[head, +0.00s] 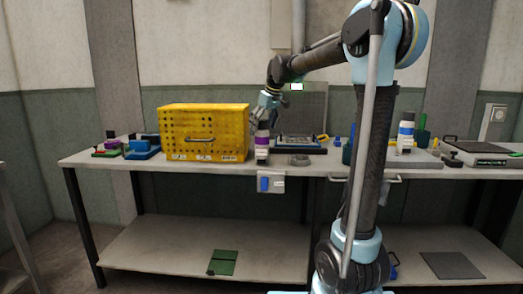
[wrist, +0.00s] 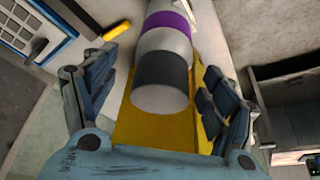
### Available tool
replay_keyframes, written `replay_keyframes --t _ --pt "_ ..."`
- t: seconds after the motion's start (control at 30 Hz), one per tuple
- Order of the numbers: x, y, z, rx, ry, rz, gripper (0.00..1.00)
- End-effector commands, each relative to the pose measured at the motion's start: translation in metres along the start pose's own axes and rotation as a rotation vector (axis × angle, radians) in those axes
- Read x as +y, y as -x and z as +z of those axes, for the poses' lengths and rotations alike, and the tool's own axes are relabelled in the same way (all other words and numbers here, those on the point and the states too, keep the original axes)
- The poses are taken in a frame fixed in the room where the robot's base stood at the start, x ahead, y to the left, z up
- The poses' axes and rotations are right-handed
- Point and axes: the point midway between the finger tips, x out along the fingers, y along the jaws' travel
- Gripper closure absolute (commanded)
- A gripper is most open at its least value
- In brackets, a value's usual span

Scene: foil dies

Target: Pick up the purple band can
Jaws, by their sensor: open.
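A can with a purple band (head: 262,141) stands on the workbench just right of the yellow crate in the head view. In the wrist view the purple band can (wrist: 166,45) shows pale sections, a purple band and a dark grey section near my palm. My gripper (head: 265,112) is right above and at this can in the head view. In the wrist view my gripper (wrist: 162,75) is open, with one finger on each side of the can. I cannot tell whether either finger touches it.
The yellow perforated crate (head: 205,130) stands close on the can's left; its yellow surface (wrist: 130,135) also shows in the wrist view. A grey ring-like part (head: 299,160) and a framed tray (head: 297,145) lie to the right. The bench's front edge (head: 225,168) is close.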

Motion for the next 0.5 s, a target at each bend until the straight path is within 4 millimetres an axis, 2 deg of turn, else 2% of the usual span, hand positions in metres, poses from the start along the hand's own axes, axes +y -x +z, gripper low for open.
replay_keyframes --t 0.3,0.5 --pt "-0.001 -0.037 -0.002 0.000 0.001 0.000 0.22" --pt "0.000 -0.051 -0.002 0.000 0.000 0.001 0.22"
